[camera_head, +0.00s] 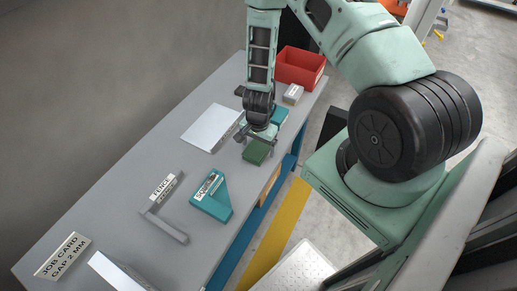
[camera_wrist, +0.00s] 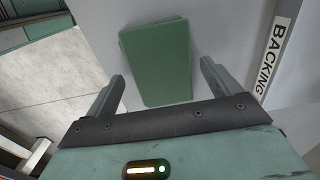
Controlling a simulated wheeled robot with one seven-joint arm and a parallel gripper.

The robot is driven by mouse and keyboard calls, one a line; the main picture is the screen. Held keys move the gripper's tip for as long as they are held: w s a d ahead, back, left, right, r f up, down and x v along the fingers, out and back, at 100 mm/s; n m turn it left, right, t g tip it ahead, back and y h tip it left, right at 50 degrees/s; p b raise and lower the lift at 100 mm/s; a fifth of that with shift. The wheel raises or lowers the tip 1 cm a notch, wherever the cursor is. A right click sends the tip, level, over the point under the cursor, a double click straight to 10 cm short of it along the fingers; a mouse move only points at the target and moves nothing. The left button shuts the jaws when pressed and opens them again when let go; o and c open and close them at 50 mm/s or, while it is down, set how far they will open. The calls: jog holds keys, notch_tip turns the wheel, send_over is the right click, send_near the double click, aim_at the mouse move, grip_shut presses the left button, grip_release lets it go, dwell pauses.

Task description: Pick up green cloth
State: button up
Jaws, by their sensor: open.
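The green cloth (camera_head: 256,152) is a folded, flat rectangle lying on the grey bench near its right edge. It also shows in the wrist view (camera_wrist: 157,62), upper middle, in full length between and beyond the two fingers. My gripper (camera_head: 260,141) is over the bench, pointing down, close to the cloth in the head view. In the wrist view my gripper (camera_wrist: 162,78) has its fingers spread apart with nothing between the pads that I can see held. Whether a finger touches the cloth cannot be told.
The bench (camera_head: 120,180) carries a silver plate (camera_head: 210,128), a teal block (camera_head: 211,197), an L-shaped fence (camera_head: 162,215) and a job card (camera_head: 63,257). A red bin (camera_head: 300,67) and a small grey box (camera_head: 293,94) stand at the far end. A BACKING label (camera_wrist: 274,55) is at right.

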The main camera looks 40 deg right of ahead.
aim_at(259, 147)
jog(key=c, duration=1.1)
jog(key=shift+r, duration=0.2)
notch_tip(259, 147, up, 10)
jog(key=shift+f+b, duration=0.15)
jog(key=shift+b, duration=0.55)
